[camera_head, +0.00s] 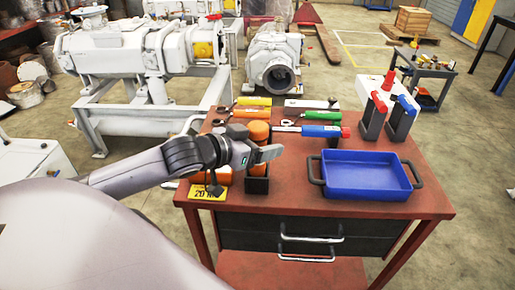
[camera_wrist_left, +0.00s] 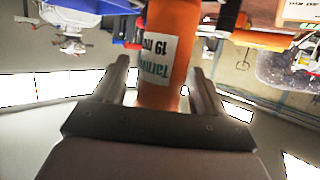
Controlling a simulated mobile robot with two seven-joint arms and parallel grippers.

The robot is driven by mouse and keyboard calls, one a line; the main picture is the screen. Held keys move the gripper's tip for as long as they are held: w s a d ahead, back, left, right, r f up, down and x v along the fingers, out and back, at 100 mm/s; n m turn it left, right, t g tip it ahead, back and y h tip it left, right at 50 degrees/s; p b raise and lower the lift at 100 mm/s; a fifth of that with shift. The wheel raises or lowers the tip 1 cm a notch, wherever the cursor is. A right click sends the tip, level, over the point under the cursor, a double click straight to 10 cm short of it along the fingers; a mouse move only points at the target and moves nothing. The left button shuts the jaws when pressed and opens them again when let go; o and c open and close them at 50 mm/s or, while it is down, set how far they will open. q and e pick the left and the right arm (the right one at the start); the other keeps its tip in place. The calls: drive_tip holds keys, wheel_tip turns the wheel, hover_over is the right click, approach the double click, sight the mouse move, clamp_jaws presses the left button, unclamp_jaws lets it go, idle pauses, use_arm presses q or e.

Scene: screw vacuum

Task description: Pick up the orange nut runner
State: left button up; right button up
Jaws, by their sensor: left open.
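The orange nut runner (camera_head: 259,131) stands upright in a black holder (camera_head: 257,186) on the red-brown workbench. My left gripper (camera_head: 268,153) is open at its orange body and covers the middle of it in the head view. In the left wrist view the orange body (camera_wrist_left: 170,20), with a white label, stands between the two open fingers of the gripper (camera_wrist_left: 162,80). I cannot tell whether either finger touches it. My right gripper is not in view.
A blue tray (camera_head: 368,199) with black handles is to the right on the workbench (camera_head: 300,165). Blue-handled (camera_head: 322,131) and green-handled (camera_head: 322,116) tools lie behind. Black holders (camera_head: 374,117) stand at the back right. More orange parts and a yellow tag (camera_head: 208,192) are at the left.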

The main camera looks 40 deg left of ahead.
use_arm(q)
drive_tip(key=shift+w+d+f, duration=0.1)
drive_tip(key=shift+w+f, duration=0.05)
drive_tip(key=shift+w, duration=0.2)
clamp_jaws()
drive_tip(key=shift+r, duration=0.2)
wheel_tip(320, 180, up, 20)
drive_tip(key=p, duration=0.3)
drive_tip(key=shift+f, duration=0.1)
idle(0.4)
